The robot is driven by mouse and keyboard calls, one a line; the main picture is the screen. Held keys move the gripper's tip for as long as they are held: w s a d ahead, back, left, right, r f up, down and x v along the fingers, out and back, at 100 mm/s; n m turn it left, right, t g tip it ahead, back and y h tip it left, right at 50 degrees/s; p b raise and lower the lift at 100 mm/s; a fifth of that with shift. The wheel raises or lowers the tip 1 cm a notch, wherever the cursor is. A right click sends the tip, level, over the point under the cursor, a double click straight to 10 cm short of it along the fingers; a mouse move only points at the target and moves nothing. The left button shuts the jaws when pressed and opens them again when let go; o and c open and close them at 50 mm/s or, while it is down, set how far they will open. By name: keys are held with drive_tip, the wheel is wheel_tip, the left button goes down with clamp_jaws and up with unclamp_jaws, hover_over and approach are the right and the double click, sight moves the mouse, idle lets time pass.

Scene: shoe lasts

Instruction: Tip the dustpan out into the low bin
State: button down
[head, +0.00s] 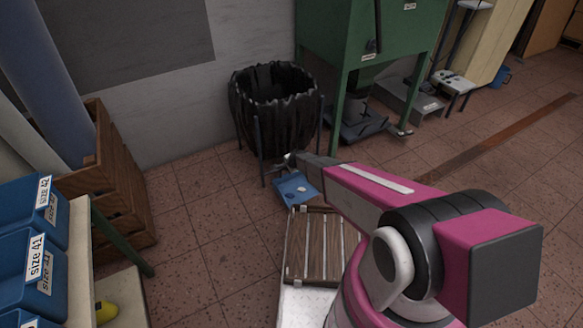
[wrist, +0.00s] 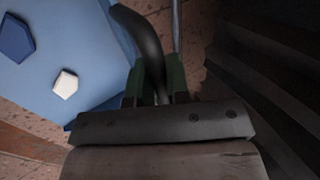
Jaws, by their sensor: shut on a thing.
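A blue dustpan (head: 296,188) hangs in front of the bin in the head view, with a pale scrap in it. In the wrist view the dustpan (wrist: 85,62) carries a white piece (wrist: 66,84) and a dark blue piece (wrist: 15,40). My gripper (head: 288,160) is shut on its dark handle (wrist: 150,45), which shows between the green fingertips (wrist: 157,88). The bin (head: 273,115), lined with a black bag and open at the top, stands just behind the gripper. Its dark side fills the right of the wrist view. The dustpan's height against the rim is hard to tell.
A green machine (head: 370,35) on legs stands right of the bin, against the wall. A wooden crate (head: 110,180) and blue size-labelled boxes (head: 35,255) are at left. A slatted wooden rack (head: 315,245) lies below the dustpan. Tiled floor is clear between crate and bin.

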drive_tip(key=shift+s+a+r, duration=0.1)
drive_tip(key=shift+s+r, duration=0.1)
drive_tip(key=shift+r, duration=1.35)
wheel_tip(320, 180, up, 21)
drive_tip(key=shift+f, duration=0.15)
idle(0.4)
drive_tip(key=shift+w, duration=0.1)
drive_tip(key=shift+r+g+h, duration=0.6)
drive_tip(key=shift+r+g, duration=0.1)
drive_tip(key=shift+r, duration=0.3)
